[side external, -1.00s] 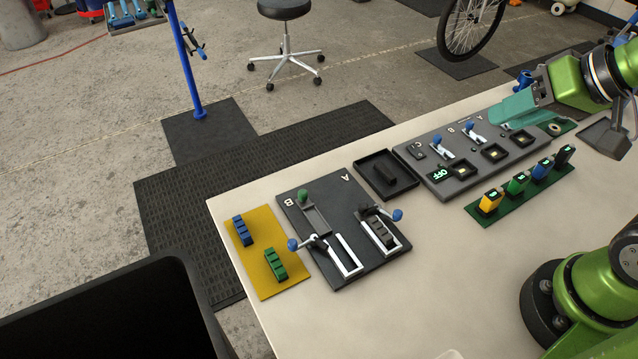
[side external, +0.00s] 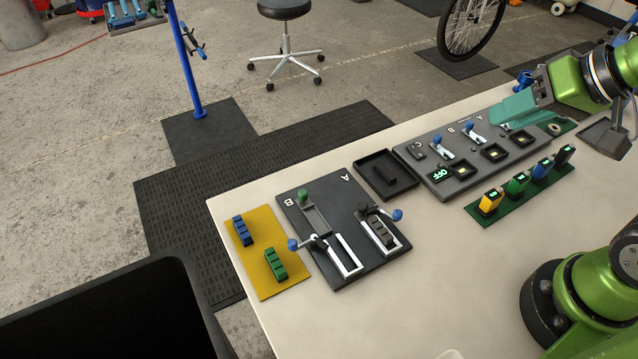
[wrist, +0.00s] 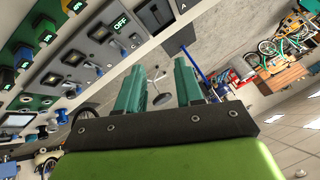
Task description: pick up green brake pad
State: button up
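The green brake pad (side external: 275,265) lies on a yellow mat (side external: 288,287) at the left end of the table in the side external view. A blue brake pad (side external: 242,231) lies on the same mat, behind it and to the left. My gripper (side external: 503,116) is at the right of that view, over the far end of the table and well away from the green pad. In the wrist view its two teal fingers (wrist: 158,88) stand apart with nothing between them. The green pad cannot be made out in the wrist view.
Beside the mat is a black fixture board (side external: 345,277) with levers and a dark pad in slot A. A black tray (side external: 367,169) holds a dark pad. A grey switch panel (side external: 447,187) and a green mat with several coloured blocks (side external: 500,219) are further right. The front table is clear.

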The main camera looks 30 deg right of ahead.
jog(key=shift+c, duration=0.7)
jog(key=n+g+h, duration=0.2)
jog(key=n+g, duration=0.2)
jog(key=g, duration=0.3)
send_over(279, 267)
notch_tip(279, 267, down, 7)
jog(key=f, duration=1.1)
jog(key=shift+s+a, duration=0.1)
jog(key=shift+s, duration=0.2)
jog(key=shift+w+f, duration=0.15)
jog(key=shift+f, duration=1.25)
jog(key=shift+w+f, duration=0.15)
jog(key=shift+f, duration=1.25)
